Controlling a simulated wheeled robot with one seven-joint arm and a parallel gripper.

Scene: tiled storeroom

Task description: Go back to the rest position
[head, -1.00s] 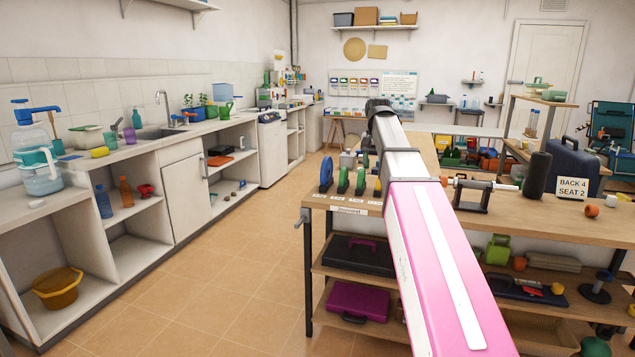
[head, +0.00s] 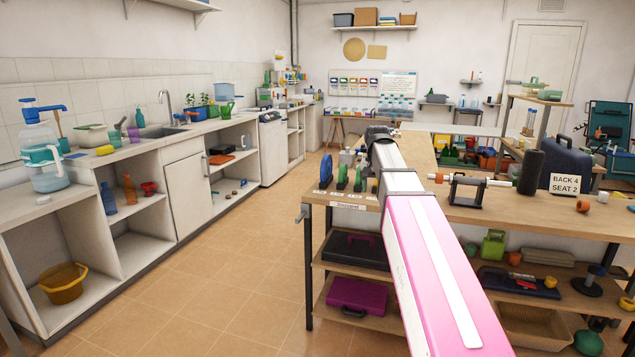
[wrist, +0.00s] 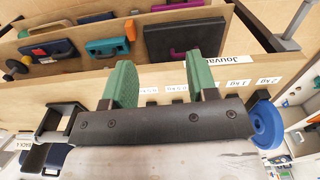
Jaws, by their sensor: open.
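My gripper (wrist: 163,72) shows in the wrist view. Its two green-padded fingers stand well apart, with nothing between them that I can see it holding. It is over the front edge of the wooden workbench (head: 470,215), close to a row of weight labels. A blue disc (wrist: 265,125) stands to the right of the fingers in the wrist view; it also shows in the head view (head: 326,170), with green discs (head: 342,177) beside it. In the head view my pink and white arm reaches over the bench, and I cannot make out my gripper there.
Under the bench, shelves hold a black case (head: 356,250) and a purple case (head: 357,296). A black clamp stand (head: 466,189), a black cylinder (head: 530,172) and a navy case (head: 567,163) stand on the bench. The tiled floor (head: 235,280) between bench and left counter is clear.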

